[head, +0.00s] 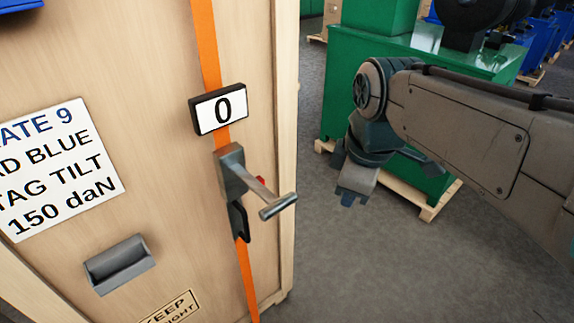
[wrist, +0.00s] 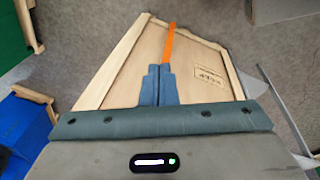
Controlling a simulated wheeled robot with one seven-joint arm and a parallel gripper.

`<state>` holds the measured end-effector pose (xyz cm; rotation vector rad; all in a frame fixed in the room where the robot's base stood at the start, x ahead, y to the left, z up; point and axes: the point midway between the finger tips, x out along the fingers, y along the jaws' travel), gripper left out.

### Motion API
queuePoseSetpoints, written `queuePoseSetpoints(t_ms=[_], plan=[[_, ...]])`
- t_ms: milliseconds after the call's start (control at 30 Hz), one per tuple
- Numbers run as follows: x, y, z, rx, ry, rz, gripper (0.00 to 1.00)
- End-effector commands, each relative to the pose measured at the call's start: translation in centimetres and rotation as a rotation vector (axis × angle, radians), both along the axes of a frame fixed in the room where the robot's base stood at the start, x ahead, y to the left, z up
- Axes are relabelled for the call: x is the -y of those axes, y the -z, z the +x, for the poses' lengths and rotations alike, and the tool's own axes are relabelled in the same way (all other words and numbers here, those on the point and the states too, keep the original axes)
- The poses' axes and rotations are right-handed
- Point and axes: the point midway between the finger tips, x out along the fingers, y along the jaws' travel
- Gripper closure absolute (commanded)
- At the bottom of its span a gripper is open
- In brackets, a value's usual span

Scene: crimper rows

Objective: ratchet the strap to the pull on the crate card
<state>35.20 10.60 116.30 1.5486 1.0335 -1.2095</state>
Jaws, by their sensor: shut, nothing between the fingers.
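The wooden crate (head: 160,60) fills the left of the head view. Its white card (head: 55,165) reads "ATE 9", "D BLUE", "TAG TILT" and "150 daN", with the left side cut off. An orange strap (head: 206,40) runs down the crate face; it also shows in the wrist view (wrist: 170,42). A black-framed display (head: 218,109) on the strap reads 0. Below it is the ratchet (head: 230,172), its handle (head: 278,206) sticking out to the right. My gripper (head: 348,198) is shut and empty, to the right of the handle and apart from it; its fingertips meet in the wrist view (wrist: 161,70).
A grey bracket (head: 119,264) and a partly cut-off "KEEP" label (head: 172,307) are low on the crate. Bare grey floor (head: 345,270) lies right of the crate.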

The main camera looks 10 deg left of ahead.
Motion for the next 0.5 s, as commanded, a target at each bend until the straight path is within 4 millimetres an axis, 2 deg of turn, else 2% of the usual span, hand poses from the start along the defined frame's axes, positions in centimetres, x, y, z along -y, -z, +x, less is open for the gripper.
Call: queuePoseSetpoints(t_ms=[33, 200, 333, 500], plan=[[-1.7, -2.2, 0.4, 0.005, -0.149, -0.017, 1.0], [-6.1, -6.8, 0.6, 0.022, -0.618, -0.074, 1.0], [-8.5, -9.2, 0.4, 0.035, -0.884, -0.104, 1.0], [-10.2, -10.7, 0.1, 0.045, -1.07, -0.123, 1.0]])
